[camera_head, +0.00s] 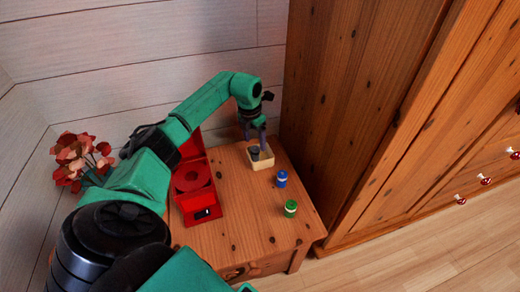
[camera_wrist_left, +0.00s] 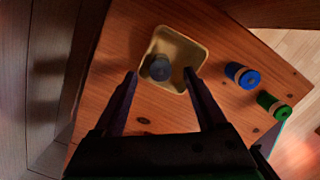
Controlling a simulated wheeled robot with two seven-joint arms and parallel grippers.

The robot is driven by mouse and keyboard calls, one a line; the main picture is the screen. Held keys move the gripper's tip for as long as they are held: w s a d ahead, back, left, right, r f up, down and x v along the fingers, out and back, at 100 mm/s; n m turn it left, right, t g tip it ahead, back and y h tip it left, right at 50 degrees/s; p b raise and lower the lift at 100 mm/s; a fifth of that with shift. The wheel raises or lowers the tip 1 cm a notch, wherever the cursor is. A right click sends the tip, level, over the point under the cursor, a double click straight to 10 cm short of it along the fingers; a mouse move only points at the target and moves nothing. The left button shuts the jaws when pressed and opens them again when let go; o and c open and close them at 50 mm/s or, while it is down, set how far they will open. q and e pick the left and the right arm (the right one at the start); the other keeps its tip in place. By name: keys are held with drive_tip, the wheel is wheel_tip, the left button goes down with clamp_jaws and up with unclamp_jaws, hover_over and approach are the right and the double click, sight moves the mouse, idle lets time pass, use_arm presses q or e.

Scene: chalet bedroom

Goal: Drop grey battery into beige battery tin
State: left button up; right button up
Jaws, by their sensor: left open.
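The beige battery tin (camera_head: 262,164) is a small open square box on the wooden table, near the wardrobe side; it also shows in the wrist view (camera_wrist_left: 203,52). The grey battery (camera_wrist_left: 159,68) shows its round dark end within the tin's outline, towards its left side. In the head view the grey battery (camera_head: 254,151) is small and partly hidden by the fingers. I cannot tell whether it touches the tin's floor. My left gripper (camera_head: 255,142) is open above the tin, its fingers apart on either side of the battery in the wrist view (camera_wrist_left: 160,76). My right gripper is out of view.
A red box (camera_head: 200,208) with a raised lid stands left. Red flowers (camera_head: 80,160) are beyond my arm. A wooden wardrobe (camera_head: 350,110) borders the right.

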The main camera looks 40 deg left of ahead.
use_arm(q)
wheel_tip(320, 180, up, 13)
drive_tip(key=s+p, duration=0.1)
drive_tip(key=p, duration=0.1)
drive_tip(key=shift+s+f, duration=0.2)
drive_tip(key=shift+s, duration=0.05)
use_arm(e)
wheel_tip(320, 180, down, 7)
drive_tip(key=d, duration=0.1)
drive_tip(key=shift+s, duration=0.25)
